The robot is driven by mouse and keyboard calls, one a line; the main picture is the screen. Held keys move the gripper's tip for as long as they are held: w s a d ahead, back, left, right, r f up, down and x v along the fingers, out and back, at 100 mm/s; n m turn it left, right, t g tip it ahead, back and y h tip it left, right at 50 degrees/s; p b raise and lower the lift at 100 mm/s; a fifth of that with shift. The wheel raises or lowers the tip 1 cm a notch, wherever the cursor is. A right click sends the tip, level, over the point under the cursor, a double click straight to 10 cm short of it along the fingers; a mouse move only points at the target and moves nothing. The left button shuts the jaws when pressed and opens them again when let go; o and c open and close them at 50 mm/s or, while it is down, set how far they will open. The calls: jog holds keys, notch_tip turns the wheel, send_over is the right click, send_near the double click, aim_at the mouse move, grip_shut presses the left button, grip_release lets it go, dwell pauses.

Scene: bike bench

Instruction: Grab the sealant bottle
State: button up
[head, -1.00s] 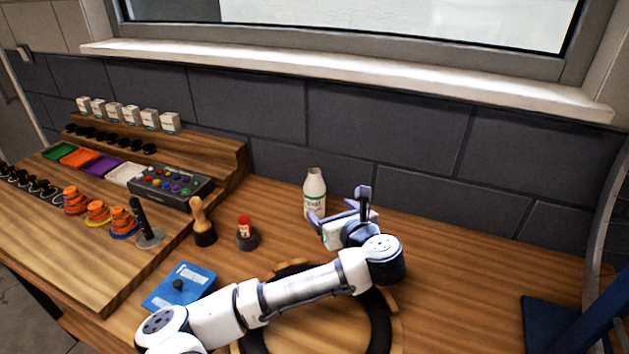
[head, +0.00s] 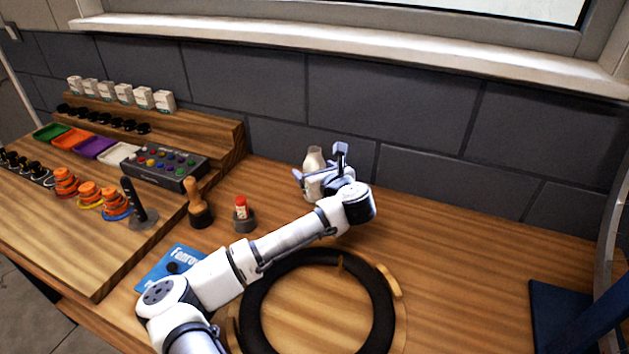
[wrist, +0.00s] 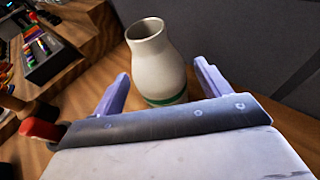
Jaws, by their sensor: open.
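The sealant bottle (head: 313,160) is white with a green band and an open round mouth. It stands upright on the wooden bench near the dark wall. In the wrist view the bottle (wrist: 158,66) is just ahead, between the lines of my two fingers. My gripper (head: 318,170) is open at the bottle, with one finger on each side. In the wrist view my gripper (wrist: 160,88) shows both fingertips spread wide, and I see no finger pressing on the bottle. The lower part of the bottle is partly hidden by my gripper.
A red-capped small bottle in a dark holder (head: 243,215) and a wooden-handled brush (head: 199,205) stand to the left. A black tyre ring (head: 383,320) lies in front. A stepped wooden rack (head: 235,145) fills the left. The bench to the right is clear up to a blue stand (head: 560,315).

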jog(key=shift+b+x, duration=0.3)
jog(key=shift+x, duration=1.2)
jog(key=c, duration=1.1)
jog(key=shift+c, duration=0.4)
jog(key=shift+r, duration=0.2)
